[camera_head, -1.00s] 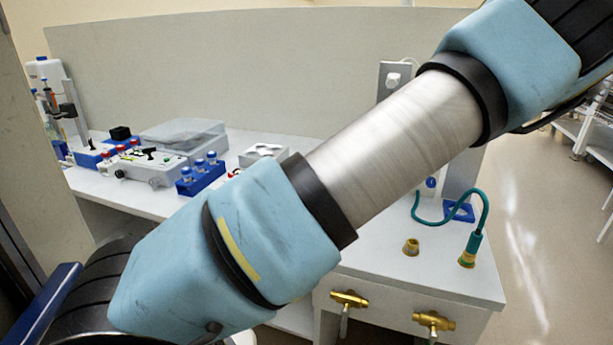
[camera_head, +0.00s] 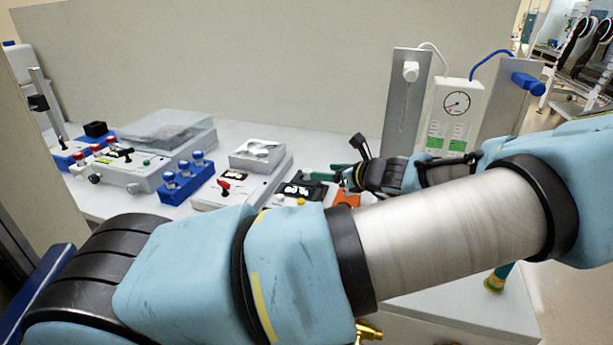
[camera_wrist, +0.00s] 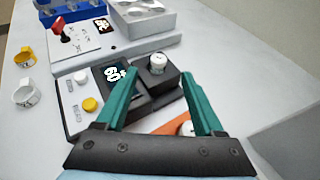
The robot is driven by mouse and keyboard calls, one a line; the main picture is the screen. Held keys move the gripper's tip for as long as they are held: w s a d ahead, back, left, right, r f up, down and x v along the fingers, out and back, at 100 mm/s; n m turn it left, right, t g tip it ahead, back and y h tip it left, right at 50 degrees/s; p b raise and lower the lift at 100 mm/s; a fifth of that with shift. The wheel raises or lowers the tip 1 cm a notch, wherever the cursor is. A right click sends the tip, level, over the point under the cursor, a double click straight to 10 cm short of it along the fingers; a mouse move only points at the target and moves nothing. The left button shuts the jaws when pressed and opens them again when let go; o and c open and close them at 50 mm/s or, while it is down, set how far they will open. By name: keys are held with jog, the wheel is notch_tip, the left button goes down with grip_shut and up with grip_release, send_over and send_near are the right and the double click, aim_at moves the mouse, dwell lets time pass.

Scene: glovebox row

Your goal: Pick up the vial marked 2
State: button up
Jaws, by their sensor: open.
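My gripper (camera_wrist: 158,76) is open, with two green fingers pointing away from the wrist over a bench device. A white-capped vial (camera_wrist: 157,62) stands in a black block (camera_wrist: 158,80), in view between the fingertips and not gripped. A mark on its cap is too small to read. Another white round top (camera_wrist: 184,128) shows by an orange piece near the right finger, partly hidden. I cannot tell which vial is marked 2. In the head view my gripper (camera_head: 342,171) is small, near the device, and partly hidden by my arm.
The device has a lit display (camera_wrist: 114,73) and a yellow knob (camera_wrist: 89,104). A blue rack (camera_head: 183,183) with several blue-capped vials and a grey tray (camera_head: 257,153) stand nearby. A gauge panel (camera_head: 455,115) rises behind.

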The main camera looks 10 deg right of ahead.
aim_at(308, 170)
jog(key=x, duration=0.2)
jog(key=shift+w+a+f, duration=0.1)
jog(key=shift+w+a, duration=0.05)
jog(key=shift+w, duration=0.05)
jog(key=p+x, duration=0.3)
jog(key=x, duration=0.1)
jog(key=shift+w+a+f, duration=0.1)
jog(key=shift+a, duration=0.1)
jog(key=shift+w+a+f, duration=0.1)
jog(key=shift+w+f, duration=0.15)
jog(key=shift+f, duration=0.05)
grip_shut()
